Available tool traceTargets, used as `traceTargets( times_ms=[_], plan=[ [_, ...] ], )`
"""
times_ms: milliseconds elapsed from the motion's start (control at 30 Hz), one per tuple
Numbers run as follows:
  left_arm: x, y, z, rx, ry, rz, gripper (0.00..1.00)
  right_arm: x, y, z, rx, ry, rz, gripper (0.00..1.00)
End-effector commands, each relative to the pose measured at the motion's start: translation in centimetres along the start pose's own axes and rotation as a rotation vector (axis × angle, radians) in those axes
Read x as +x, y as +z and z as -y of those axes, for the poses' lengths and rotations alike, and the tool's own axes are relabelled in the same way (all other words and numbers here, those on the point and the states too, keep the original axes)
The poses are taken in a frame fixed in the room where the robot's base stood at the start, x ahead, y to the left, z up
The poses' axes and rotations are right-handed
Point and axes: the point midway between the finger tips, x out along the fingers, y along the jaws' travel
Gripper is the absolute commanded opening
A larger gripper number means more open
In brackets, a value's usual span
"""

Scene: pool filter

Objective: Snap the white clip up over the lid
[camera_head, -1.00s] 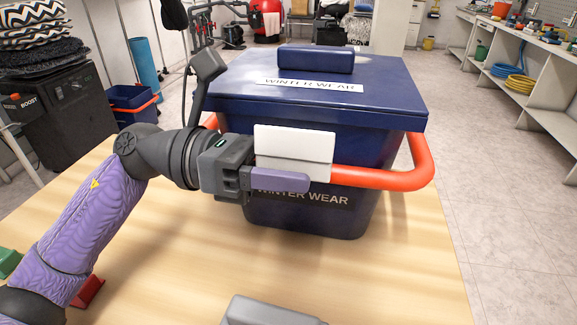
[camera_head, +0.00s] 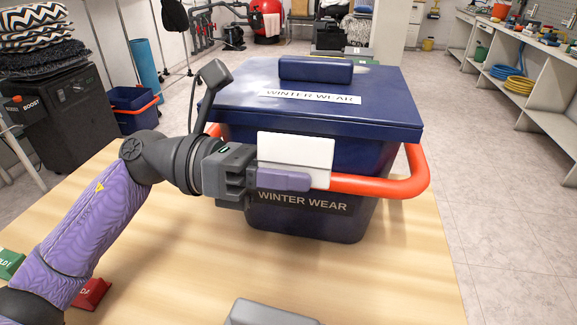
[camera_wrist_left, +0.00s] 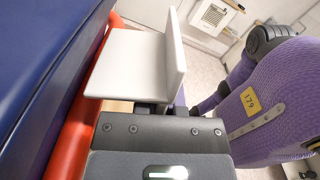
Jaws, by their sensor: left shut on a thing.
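The dark blue lid (camera_head: 390,110) lies on the dark blue bin (camera_head: 360,215), which stands on the table. My left gripper (camera_head: 284,180) is shut on the white clip (camera_head: 296,146), in front of the bin's front wall. The clip is upright, its top close to the lid's front edge in the picture. In the left wrist view the clip (camera_wrist_left: 128,65) shows as two white plates meeting at an angle, just beyond the gripper (camera_wrist_left: 160,108). Whether the clip touches the lid cannot be told. My right gripper is not in view.
A red bar (camera_head: 385,187) runs around the bin beside the clip; it also shows in the left wrist view (camera_wrist_left: 75,135). A red block (camera_head: 92,294) and a green block (camera_head: 10,263) lie at the left.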

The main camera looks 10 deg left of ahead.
Motion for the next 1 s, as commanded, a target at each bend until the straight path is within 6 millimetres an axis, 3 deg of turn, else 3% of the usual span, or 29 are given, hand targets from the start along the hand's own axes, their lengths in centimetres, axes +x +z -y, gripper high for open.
traceTargets(
  times_ms=[100,500,1000],
  plan=[
    [0.0,1.0,0.4,-0.083,0.002,-0.001,0.0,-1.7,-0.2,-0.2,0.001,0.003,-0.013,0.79],
    [0.0,2.1,0.6,-0.364,0.001,0.0,0.0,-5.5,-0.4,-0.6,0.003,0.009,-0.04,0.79],
    [0.0,2.4,0.3,-0.506,0.001,0.0,0.0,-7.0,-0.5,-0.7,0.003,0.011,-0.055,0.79]
  ],
)
